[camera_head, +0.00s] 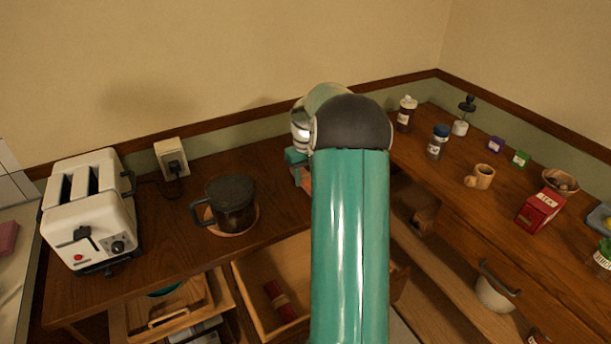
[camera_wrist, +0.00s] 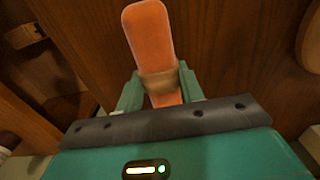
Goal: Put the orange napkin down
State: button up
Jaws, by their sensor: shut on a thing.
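The orange napkin (camera_wrist: 148,40), rolled long with a tan band around its middle, is in my gripper (camera_wrist: 157,86) in the wrist view. The fingers are shut on it at the band, and its far end sticks out over brown wood. I cannot tell whether it touches the wood. In the head view my teal arm hides most of the gripper; only a bit of teal (camera_head: 296,158) shows left of the arm above the counter, with a small orange-pink patch below it.
A white toaster (camera_head: 88,210) and a dark lidded pot (camera_head: 231,204) on a round coaster stand left on the counter (camera_head: 160,238). An open drawer (camera_head: 250,278) below holds a red roll.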

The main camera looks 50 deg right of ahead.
jog(key=shift+f, duration=0.2)
jog(key=o, duration=1)
jog(key=shift+r, duration=0.1)
